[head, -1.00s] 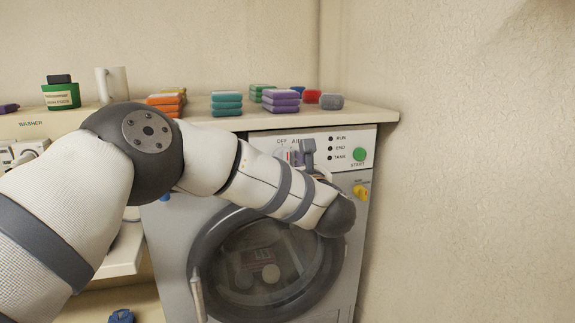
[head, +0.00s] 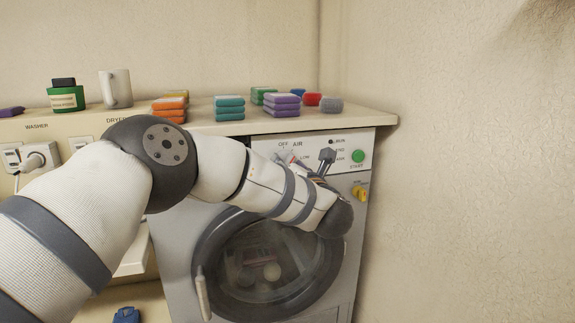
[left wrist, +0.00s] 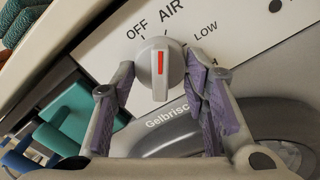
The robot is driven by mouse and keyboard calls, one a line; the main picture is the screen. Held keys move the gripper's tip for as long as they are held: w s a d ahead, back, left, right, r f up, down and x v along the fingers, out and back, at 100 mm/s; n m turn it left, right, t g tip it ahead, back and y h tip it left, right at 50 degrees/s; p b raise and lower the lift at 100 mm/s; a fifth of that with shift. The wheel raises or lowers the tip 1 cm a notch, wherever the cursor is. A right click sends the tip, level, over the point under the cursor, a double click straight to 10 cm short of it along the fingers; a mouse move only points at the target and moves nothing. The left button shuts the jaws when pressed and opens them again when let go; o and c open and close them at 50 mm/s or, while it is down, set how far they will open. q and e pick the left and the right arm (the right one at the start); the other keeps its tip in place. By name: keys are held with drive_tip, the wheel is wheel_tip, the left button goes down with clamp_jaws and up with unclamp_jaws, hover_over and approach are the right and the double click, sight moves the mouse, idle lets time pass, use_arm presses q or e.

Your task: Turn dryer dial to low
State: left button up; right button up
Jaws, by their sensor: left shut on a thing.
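The dryer (head: 185,240) stands against the wall, its control panel (head: 262,142) on top front. In the left wrist view the dial (left wrist: 160,72) is a round grey-white knob with a red mark. The mark points up in that picture, roughly toward AIR, between OFF and LOW. LOW (left wrist: 205,31) is up and right of the dial. My left gripper (left wrist: 160,80) has its purple-padded fingers on both sides of the dial and is shut on it. In the head view, my left arm and wrist hide most of the dial. My right gripper is not in view.
The dryer's round door (head: 270,265) lies below. Folded cloths (head: 229,108), a mug (head: 115,88) and a green container (head: 66,97) stand on the shelf above. The wall is close at right.

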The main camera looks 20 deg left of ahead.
use_arm(q)
drive_tip(key=m+p, duration=0.1)
drive_tip(key=m, duration=0.9)
drive_tip(key=shift+m, duration=0.4)
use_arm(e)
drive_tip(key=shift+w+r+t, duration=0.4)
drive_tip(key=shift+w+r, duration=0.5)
use_arm(q)
drive_tip(key=o, duration=1.1)
drive_tip(key=shift+a, duration=0.1)
drive_tip(key=shift+o, duration=0.2)
drive_tip(key=shift+r, duration=0.1)
drive_tip(key=shift+s, duration=0.1)
drive_tip(key=v, duration=1.2)
